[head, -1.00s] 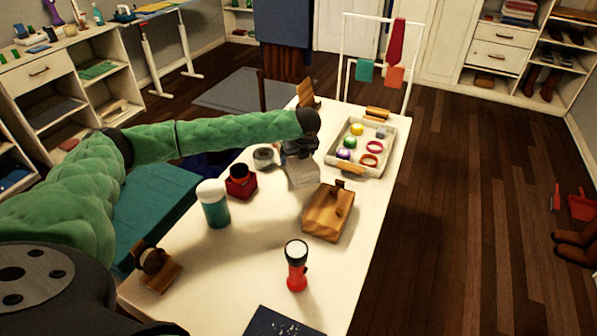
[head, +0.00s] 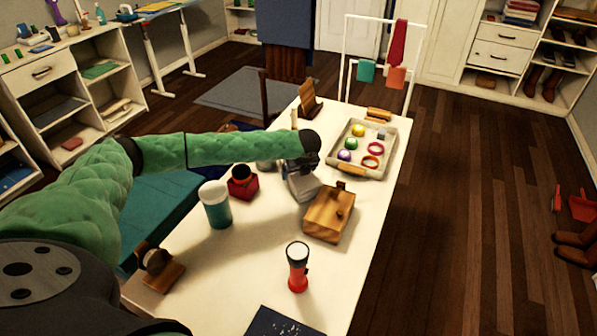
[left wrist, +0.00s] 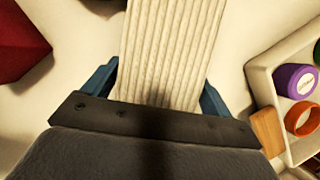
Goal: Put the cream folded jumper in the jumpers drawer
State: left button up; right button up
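In the left wrist view a cream ribbed cloth (left wrist: 165,50), which looks like the folded jumper, lies between the blue fingers of my left gripper (left wrist: 160,95). The fingers press against its two sides, and their tips are partly hidden by it. In the head view my left gripper (head: 298,167) is over the white table, with the pale jumper (head: 305,188) at it. My right gripper is out of view. Shut white drawers show at the back right (head: 497,58) and at the left (head: 40,73). No label is readable, so I cannot tell which is for jumpers.
A tray of small items (head: 387,165) is right of the gripper, and a wooden box (head: 329,214) is in front. A red box (head: 242,184), a white-and-teal jar (head: 215,205) and a torch (head: 297,266) stand on the table (head: 245,265). The floor at right is mostly clear.

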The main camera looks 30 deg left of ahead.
pick_arm(q)
jog(key=shift+o, duration=1.1)
